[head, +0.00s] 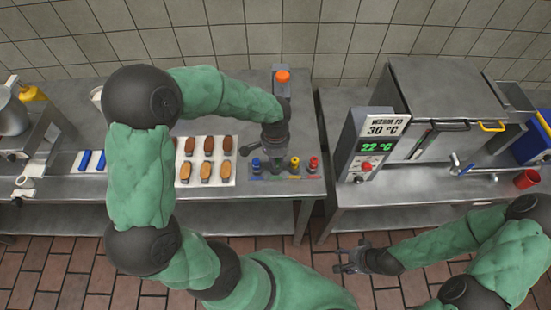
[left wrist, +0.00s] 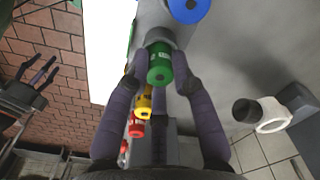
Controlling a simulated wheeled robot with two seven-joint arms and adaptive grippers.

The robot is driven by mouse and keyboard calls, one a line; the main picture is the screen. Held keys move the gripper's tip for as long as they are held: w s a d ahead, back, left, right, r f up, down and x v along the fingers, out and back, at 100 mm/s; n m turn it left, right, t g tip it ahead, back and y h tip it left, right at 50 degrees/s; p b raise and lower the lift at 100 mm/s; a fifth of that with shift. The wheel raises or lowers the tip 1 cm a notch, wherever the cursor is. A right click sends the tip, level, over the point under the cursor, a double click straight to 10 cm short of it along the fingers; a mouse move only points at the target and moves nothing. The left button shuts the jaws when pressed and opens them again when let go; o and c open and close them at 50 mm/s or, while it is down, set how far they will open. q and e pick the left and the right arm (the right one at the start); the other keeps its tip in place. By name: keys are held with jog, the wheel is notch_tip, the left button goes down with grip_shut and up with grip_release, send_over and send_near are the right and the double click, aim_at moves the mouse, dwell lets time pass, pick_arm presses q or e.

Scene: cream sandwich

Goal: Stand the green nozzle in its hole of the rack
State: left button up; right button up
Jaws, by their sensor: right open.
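The green nozzle (left wrist: 160,66) lies between the two fingertips of my left gripper (left wrist: 162,70) in the left wrist view, and both tips appear to press its sides. In the head view my left gripper (head: 275,160) points down over the rack (head: 285,179), between the blue nozzle (head: 256,163) and the yellow nozzle (head: 295,162). The gripper hides the green nozzle and its hole there, so I cannot tell whether the nozzle is seated. The red nozzle (head: 313,163) stands at the rack's right end. My right gripper (head: 348,261) is open and empty, low before the right-hand counter.
A white sheet with brown pastries (head: 206,160) lies left of the rack. An orange-topped item (head: 283,77) stands behind my left gripper. A temperature display (head: 375,140) and a large steel box (head: 445,100) stand on the right-hand counter. A gap separates the counters.

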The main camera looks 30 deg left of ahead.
pick_arm(q)
jog(key=shift+o, duration=1.2)
jog(key=shift+r, duration=0.1)
jog(key=shift+r, duration=0.25)
notch_tip(320, 180, up, 12)
jog(key=p, duration=0.3)
jog(key=shift+f, duration=0.15)
